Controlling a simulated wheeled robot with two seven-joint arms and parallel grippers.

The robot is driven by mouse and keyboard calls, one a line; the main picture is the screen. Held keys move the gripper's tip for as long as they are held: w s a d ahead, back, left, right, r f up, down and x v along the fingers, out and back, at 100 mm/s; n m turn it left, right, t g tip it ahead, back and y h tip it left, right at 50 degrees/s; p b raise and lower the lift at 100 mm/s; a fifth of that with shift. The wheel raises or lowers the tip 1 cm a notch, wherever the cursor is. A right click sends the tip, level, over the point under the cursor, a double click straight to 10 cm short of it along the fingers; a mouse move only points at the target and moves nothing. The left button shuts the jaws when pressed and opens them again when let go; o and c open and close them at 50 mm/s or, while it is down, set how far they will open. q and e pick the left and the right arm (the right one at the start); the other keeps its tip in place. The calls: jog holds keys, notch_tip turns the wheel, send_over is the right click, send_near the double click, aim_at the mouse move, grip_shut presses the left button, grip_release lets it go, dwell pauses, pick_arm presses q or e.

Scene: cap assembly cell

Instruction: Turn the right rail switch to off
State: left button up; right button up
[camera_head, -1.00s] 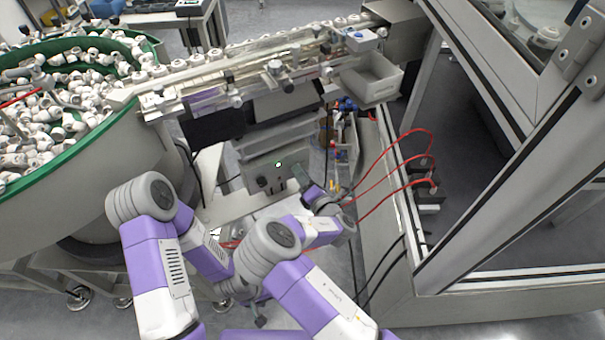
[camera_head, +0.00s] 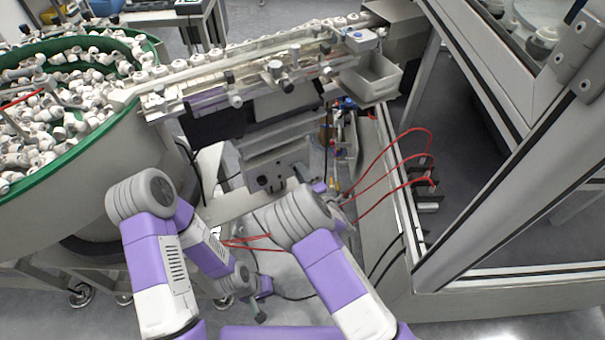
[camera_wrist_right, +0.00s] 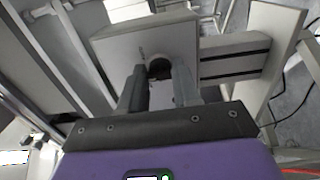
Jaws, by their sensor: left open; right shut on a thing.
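The grey control box (camera_head: 272,172) hangs under the rail in the head view, with small dark round parts on its front. No lit green lamp shows on it. My right gripper (camera_head: 302,174) is at the box's right side, partly hidden by my own arm. In the right wrist view, the two fingers of my right gripper (camera_wrist_right: 162,90) are shut on the rail switch (camera_wrist_right: 160,69), a round part on the pale box face. The exact contact and the switch's angle are hard to see. My left gripper (camera_head: 260,314) is low, open and apart from the box.
The rail (camera_head: 265,75) runs above the box. A bowl feeder with a green rim (camera_head: 150,45) full of white parts stands left. A grey bin (camera_head: 372,80) hangs at the rail's right. Red cables (camera_head: 385,160) loop right of the gripper, beside the framed cabinet (camera_head: 515,165).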

dwell(0.3)
jog(key=o, duration=1.1)
jog(key=shift+c, duration=0.2)
jog(key=shift+s, duration=0.15)
jog(key=p+v, duration=0.1)
jog(key=v, duration=0.6)
jog(key=shift+s+d+p, duration=0.15)
jog(key=shift+p, duration=0.2)
jog(key=shift+f, duration=0.1)
